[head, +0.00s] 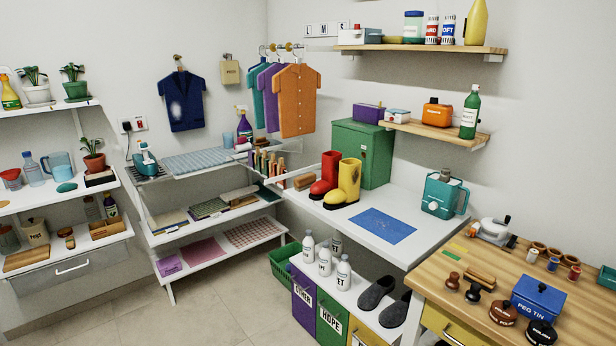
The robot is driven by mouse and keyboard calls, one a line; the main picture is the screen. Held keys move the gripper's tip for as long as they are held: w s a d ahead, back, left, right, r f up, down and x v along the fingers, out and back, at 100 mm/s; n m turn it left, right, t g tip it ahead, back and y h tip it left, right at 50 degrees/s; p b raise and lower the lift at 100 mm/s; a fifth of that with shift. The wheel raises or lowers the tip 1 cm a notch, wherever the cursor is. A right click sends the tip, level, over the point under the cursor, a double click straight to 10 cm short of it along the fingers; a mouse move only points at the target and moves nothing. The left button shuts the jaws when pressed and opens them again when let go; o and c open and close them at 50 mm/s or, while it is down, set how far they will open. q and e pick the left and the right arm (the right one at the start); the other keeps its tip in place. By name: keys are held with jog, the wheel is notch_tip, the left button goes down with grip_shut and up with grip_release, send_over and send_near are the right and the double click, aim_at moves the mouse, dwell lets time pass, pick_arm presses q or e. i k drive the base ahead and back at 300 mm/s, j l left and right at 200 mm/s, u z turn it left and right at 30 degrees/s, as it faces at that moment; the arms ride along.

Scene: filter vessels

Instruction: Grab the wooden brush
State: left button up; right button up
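A wooden brush-like block (481,278) lies on the wooden worktop at the right, near dark round-handled pieces. Another small brown wooden block (303,181) lies on the white table beside the red boot; it may also be a brush. The view is too small to tell which is the wooden brush. Neither of my grippers shows in the head view.
The wooden worktop (568,318) also bears a blue peg tin (537,299), round tins and small jars. The white table (420,236) holds red and yellow boots, a blue mat (382,226) and a teal machine (443,194). The floor (225,305) at lower left is clear.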

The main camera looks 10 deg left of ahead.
aim_at(302, 183)
jog(key=i+j+z, duration=0.15)
jog(key=i, duration=0.35)
jog(key=i+j+z, duration=0.15)
jog(key=i+j, duration=0.15)
jog(key=i, duration=0.2)
jog(key=i+j+z, duration=0.15)
jog(key=i+j, duration=0.15)
jog(key=i, duration=0.15)
